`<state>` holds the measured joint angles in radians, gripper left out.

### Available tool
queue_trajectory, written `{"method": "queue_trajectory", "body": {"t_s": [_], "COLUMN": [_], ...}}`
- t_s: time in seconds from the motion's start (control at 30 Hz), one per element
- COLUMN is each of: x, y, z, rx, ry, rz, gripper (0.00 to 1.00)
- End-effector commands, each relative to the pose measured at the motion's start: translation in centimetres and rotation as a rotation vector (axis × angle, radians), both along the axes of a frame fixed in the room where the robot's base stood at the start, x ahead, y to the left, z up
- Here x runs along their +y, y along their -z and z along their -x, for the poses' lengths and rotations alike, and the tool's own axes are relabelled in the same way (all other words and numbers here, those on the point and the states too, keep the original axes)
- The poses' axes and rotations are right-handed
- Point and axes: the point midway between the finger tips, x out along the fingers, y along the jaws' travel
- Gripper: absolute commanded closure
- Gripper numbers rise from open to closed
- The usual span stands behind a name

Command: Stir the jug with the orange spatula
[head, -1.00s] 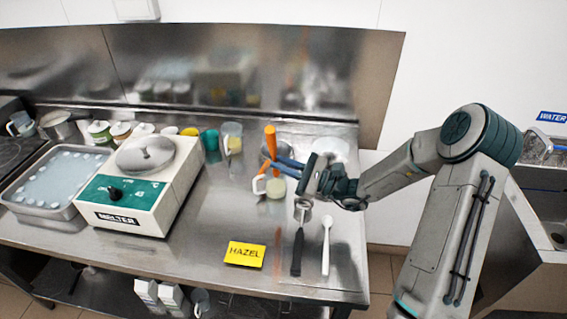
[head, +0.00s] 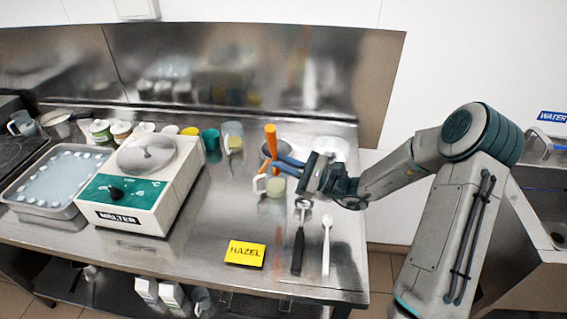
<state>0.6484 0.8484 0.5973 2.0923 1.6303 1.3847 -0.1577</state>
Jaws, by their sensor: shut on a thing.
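The orange spatula (head: 270,138) stands roughly upright, its handle up. My gripper (head: 279,164) is shut on it, with its blue fingers at the spatula's shaft. The jug (head: 275,187), with a pale yellow content and a handle on its left, stands on the steel counter right below my fingers. The spatula's lower end is hidden by the fingers and the jug; it appears to be inside the jug.
A dark scoop-like tool (head: 298,248) and a white spoon (head: 326,245) lie in front of the jug. A yellow HAZEL card (head: 245,253) lies nearer the front edge. The white melter (head: 140,190) stands left. Cups and a second jug (head: 232,136) stand behind.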

Motion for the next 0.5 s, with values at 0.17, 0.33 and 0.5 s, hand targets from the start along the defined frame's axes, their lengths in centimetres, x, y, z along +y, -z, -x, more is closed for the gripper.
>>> {"method": "queue_trajectory", "body": {"t_s": [0.17, 0.33, 0.5], "x": [0.0, 0.0, 0.0], "y": [-1.7, -3.5, -4.9], "z": [0.0, 0.0, 0.0], "rx": [-0.001, -0.001, -0.001], "ry": [0.000, 0.000, 0.000], "rz": [0.000, 0.000, 0.000], "gripper": [1.00, 1.00, 1.00]}}
